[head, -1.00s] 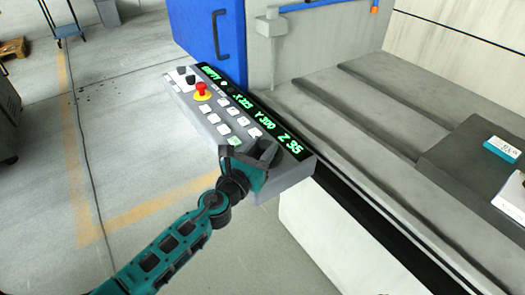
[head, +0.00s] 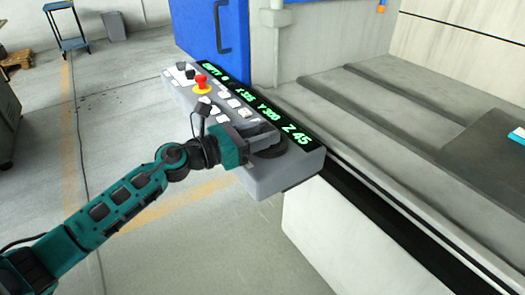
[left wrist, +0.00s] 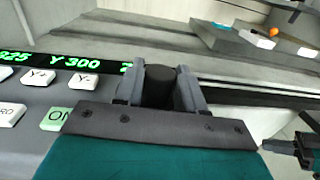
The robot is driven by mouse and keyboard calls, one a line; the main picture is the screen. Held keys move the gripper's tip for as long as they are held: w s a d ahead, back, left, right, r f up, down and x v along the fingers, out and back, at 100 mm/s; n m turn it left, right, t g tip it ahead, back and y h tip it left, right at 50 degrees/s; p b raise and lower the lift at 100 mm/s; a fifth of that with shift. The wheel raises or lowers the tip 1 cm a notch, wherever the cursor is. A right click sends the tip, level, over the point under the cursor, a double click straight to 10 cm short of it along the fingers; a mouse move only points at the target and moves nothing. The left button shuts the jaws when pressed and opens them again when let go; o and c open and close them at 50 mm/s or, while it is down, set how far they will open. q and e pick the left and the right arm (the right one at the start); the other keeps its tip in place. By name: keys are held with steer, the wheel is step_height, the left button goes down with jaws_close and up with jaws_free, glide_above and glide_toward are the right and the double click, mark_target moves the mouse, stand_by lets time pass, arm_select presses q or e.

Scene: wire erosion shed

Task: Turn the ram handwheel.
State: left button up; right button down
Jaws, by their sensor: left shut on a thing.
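The ram handwheel (head: 270,148) is a dark round knob at the near right end of the grey control panel, beside the Z readout. My left gripper (head: 262,142) is shut on it, coming from the left. In the left wrist view the dark knob (left wrist: 160,84) sits between the two grey fingers of the left gripper (left wrist: 160,95). The display (head: 262,110) shows green figures, with Z 45 at the near end. A dark and teal part, which seems to be of my right arm, shows at the lower right edge of the left wrist view; its jaws are unclear.
The panel (head: 270,182) also carries a red stop button (head: 201,84) on yellow and several white keys. A blue door (head: 213,35) stands behind it. The grey machine bed (head: 375,125) lies to the right. Open floor (head: 120,100) lies to the left.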

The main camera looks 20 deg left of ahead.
arm_select(q)
steer(key=m+g+h+b, duration=0.1)
steer(key=b, duration=0.1)
steer(key=g+h+b, duration=0.1)
steer(key=f+m+g+b, duration=0.1)
steer(key=b, duration=0.1)
steer(key=shift+w+a+m+h+b, duration=0.2)
steer(key=shift+w+m+h+b, duration=0.1)
steer(key=shift+h, duration=0.1)
steer(key=m+g+b, duration=0.1)
steer(key=m+g+h+b, duration=0.1)
steer(key=g+b, duration=0.1)
steer(key=shift+w+r+h, duration=0.1)
steer(key=shift+r+h, duration=0.2)
steer(key=shift+r+m+g+h+b, duration=0.15)
steer(key=shift+m+g+h+b, duration=0.25)
steer(key=shift+m+g, duration=0.55)
steer(key=shift+w+m+g, duration=0.1)
steer(key=shift+m+g, duration=0.55)
steer(key=shift+g, duration=0.7)
steer(key=o, duration=1.1)
steer(key=shift+c, duration=0.2)
steer(key=shift+a, duration=0.15)
